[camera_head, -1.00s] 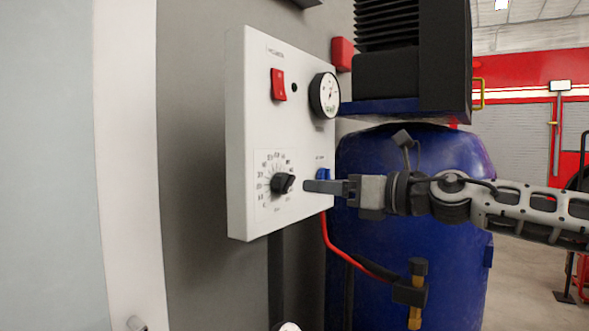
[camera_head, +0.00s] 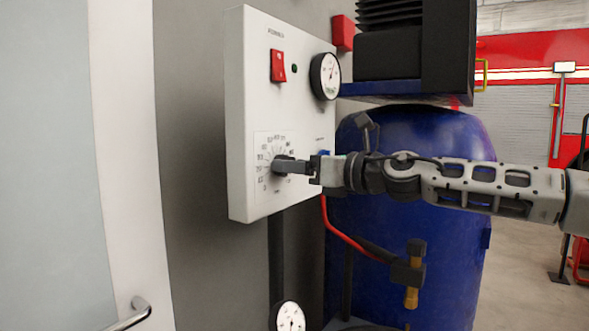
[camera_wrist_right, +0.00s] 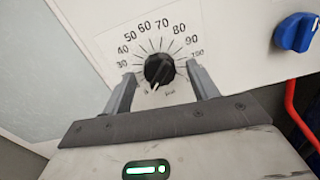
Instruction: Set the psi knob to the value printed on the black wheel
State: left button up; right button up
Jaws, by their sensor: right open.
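The black psi knob (camera_wrist_right: 158,70) sits on the white control panel (camera_head: 250,110), inside a printed dial with numbers from about 30 to 100. Its light pointer mark faces the lower side of the dial in the wrist view. My right gripper (camera_wrist_right: 160,82) is open, with one finger on each side of the knob; I cannot tell whether the fingers touch it. The black wheel with the printed value is not seen in these frames. My left gripper is not in view.
A blue knob (camera_wrist_right: 296,32) is right of the dial, with a red hose (camera_head: 345,235) below. The panel also has a red switch (camera_head: 278,66) and a round gauge (camera_head: 325,76). A blue tank (camera_head: 420,240) stands behind my right arm.

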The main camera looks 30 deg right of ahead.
jog(key=shift+w+a, duration=0.2)
jog(key=shift+w, duration=0.1)
jog(key=shift+c, duration=0.3)
jog(key=c, duration=0.9)
jog(key=shift+c, duration=0.2)
